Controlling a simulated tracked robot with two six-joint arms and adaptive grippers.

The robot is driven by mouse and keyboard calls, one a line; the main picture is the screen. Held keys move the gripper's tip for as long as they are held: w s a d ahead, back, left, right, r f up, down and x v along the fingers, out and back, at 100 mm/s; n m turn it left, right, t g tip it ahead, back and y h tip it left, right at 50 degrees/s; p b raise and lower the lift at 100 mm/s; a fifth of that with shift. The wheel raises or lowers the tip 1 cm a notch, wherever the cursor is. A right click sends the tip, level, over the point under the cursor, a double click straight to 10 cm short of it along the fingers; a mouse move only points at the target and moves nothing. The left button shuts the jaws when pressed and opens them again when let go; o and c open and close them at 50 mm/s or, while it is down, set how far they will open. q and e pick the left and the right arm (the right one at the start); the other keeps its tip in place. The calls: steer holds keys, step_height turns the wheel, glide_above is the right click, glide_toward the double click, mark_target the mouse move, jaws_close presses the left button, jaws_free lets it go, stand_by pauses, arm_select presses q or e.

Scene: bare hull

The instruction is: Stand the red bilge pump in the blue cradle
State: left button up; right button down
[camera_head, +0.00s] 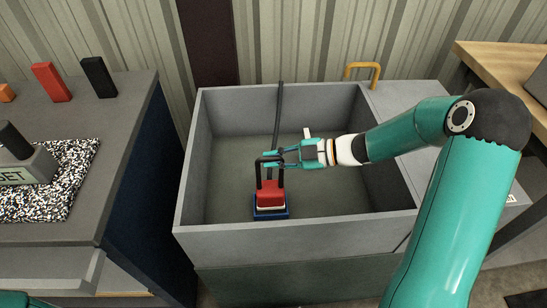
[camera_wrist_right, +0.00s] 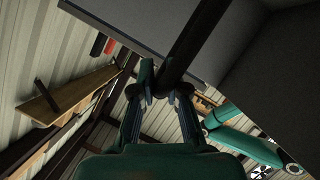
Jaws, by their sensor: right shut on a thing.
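The red bilge pump (camera_head: 270,193) is upright inside the grey bin, with a black handle (camera_head: 259,172) on top. The blue cradle (camera_head: 271,215) is directly below it; its rim shows around the pump's pale base. I cannot tell whether the pump is fully seated or slightly above it. My right gripper (camera_head: 272,158) reaches in from the right and is shut on the pump at its black handle. In the right wrist view, the gripper (camera_wrist_right: 165,92) closes around a dark bar (camera_wrist_right: 185,50). My left gripper is not in view.
The grey bin's walls (camera_head: 290,238) surround the pump. A dark hose or rod (camera_head: 278,110) rises behind it to the back rim. A yellow handle (camera_head: 362,72) stands at the back right. A grey bench (camera_head: 115,130) with several blocks is at left. Bin floor right of the cradle is clear.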

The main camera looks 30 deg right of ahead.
steer(key=shift+f+b, duration=1.15)
steer(key=shift+f, duration=0.55)
steer(key=c, duration=1.1)
jaws_free()
steer(key=shift+f, duration=0.1)
steer(key=shift+d, duration=0.1)
steer(key=v, duration=1.2)
